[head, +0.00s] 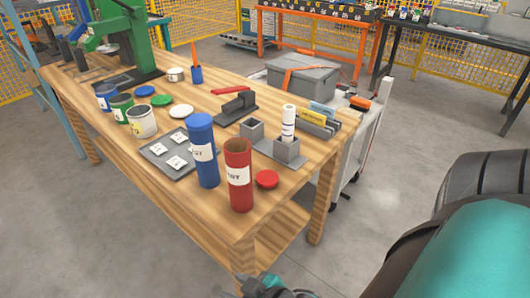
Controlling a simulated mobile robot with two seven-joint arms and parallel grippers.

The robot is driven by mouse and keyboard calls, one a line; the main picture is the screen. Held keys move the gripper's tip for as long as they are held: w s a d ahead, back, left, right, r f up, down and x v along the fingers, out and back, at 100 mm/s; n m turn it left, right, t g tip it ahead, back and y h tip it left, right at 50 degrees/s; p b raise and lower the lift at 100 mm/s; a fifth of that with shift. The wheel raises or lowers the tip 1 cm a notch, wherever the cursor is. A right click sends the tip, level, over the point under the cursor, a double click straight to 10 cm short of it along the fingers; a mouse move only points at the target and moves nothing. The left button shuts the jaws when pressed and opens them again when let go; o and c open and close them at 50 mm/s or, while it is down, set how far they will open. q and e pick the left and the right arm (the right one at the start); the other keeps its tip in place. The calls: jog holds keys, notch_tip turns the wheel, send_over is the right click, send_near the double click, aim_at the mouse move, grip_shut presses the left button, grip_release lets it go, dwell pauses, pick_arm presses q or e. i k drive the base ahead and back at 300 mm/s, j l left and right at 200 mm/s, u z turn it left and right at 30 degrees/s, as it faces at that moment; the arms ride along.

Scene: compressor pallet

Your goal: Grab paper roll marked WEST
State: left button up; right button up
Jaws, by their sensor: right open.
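A white paper roll (288,122) with dark marks stands upright in a grey square holder (288,150) on the wooden table; its lettering is too small to read. A blue tube (203,133) and a red tube (240,190) stand near the table's front edge. Each has a white label on which only about "ST" shows, so I cannot tell which says EAST or WEST. My right gripper (268,288) is at the bottom edge, partly cut off, open, below and in front of the table, apart from the tubes and roll. My left gripper is not in view.
On the table (190,208) are a grey tray (157,152) with white labelled pieces, a red lid (267,179), several cans and lids, and a green press (145,45). A grey cart (352,160) with a grey box (302,78) stands behind right.

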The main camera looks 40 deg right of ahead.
aim_at(289, 110)
jog(key=i+j+z, duration=0.15)
jog(key=z, duration=1.3)
jog(key=j+z, duration=0.45)
jog(key=k+j+z, duration=0.1)
jog(key=j+z, duration=0.15)
jog(key=z, duration=0.25)
jog(key=k+j+z, duration=0.1)
jog(key=j, duration=0.2)
jog(key=k+j+z, duration=0.15)
jog(key=j, duration=0.15)
jog(key=j+z, duration=0.1)
jog(key=j, duration=0.2)
jog(key=k+j, duration=0.25)
jog(key=j, duration=0.2)
